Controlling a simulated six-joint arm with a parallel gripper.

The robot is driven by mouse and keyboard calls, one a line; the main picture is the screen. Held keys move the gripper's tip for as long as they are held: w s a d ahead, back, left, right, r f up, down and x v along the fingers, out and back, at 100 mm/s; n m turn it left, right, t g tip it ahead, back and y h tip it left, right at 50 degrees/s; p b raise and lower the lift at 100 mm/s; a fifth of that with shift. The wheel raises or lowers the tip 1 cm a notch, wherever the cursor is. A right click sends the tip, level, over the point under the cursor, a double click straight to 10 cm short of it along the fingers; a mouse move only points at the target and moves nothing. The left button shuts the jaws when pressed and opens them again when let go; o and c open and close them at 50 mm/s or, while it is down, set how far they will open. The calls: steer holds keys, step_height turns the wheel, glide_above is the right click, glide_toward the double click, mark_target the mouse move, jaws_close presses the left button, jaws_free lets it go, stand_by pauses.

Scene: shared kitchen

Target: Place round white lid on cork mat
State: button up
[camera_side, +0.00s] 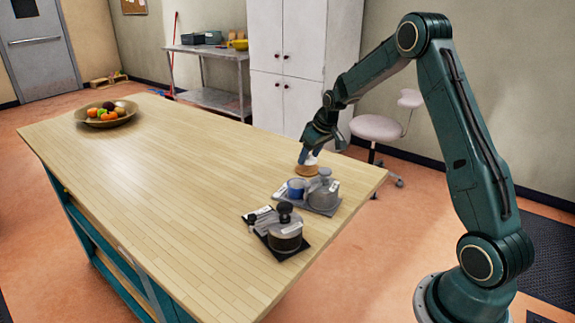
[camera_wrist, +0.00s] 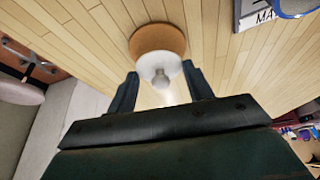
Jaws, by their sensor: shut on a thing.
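The round white lid (camera_wrist: 156,62) has a pale knob and sits between the fingertips of my gripper (camera_wrist: 160,72) in the wrist view. My gripper (camera_side: 312,150) is shut on the lid. The round brown cork mat (camera_wrist: 158,36) shows just beyond the lid, which overlaps part of it in the wrist view. In the side view the cork mat (camera_side: 306,171) lies on the table near its far right edge, right under my gripper. I cannot tell whether the lid touches the mat.
Another dark mat (camera_side: 275,250) holds a pot (camera_side: 285,235). A fruit bowl (camera_side: 107,120) stands at the far left. The table's middle is clear.

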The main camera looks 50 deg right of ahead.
steer(key=shift+f, duration=1.1)
steer(key=shift+f, duration=0.15)
steer(key=o, duration=0.9)
steer(key=shift+o, duration=0.2)
steer(key=v, duration=1.2)
